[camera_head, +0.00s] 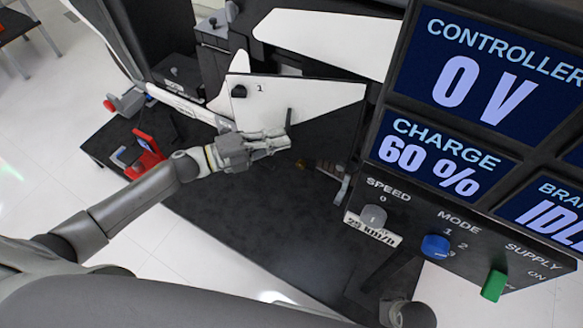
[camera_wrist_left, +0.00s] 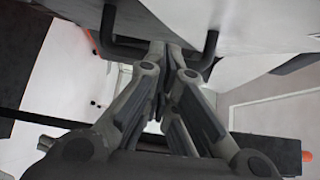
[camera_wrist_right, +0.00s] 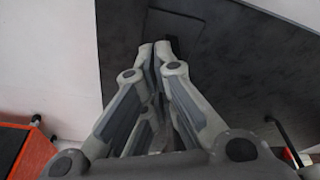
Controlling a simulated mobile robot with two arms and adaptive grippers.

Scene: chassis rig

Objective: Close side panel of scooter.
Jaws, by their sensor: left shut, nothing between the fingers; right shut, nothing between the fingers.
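The scooter's side panel (camera_head: 315,98) is a white plate marked 1, standing out at an angle beside the dark body in the head view. It carries a black knob (camera_head: 238,91) and a short dark handle post (camera_head: 289,117). My left gripper (camera_head: 284,141) is shut and empty, just below the panel's lower edge near the post. In the left wrist view my shut fingertips (camera_wrist_left: 167,48) lie between two dark bent bars (camera_wrist_left: 209,52) under a pale surface (camera_wrist_left: 240,18); contact cannot be told. My right gripper (camera_wrist_right: 158,48) is shut and empty in its wrist view, pointing towards a dark surface.
A large display console (camera_head: 460,110) with a speed knob (camera_head: 374,216), blue mode knob (camera_head: 435,246) and green supply switch (camera_head: 494,285) stands at the right. The dark platform (camera_head: 250,225) is mostly clear.

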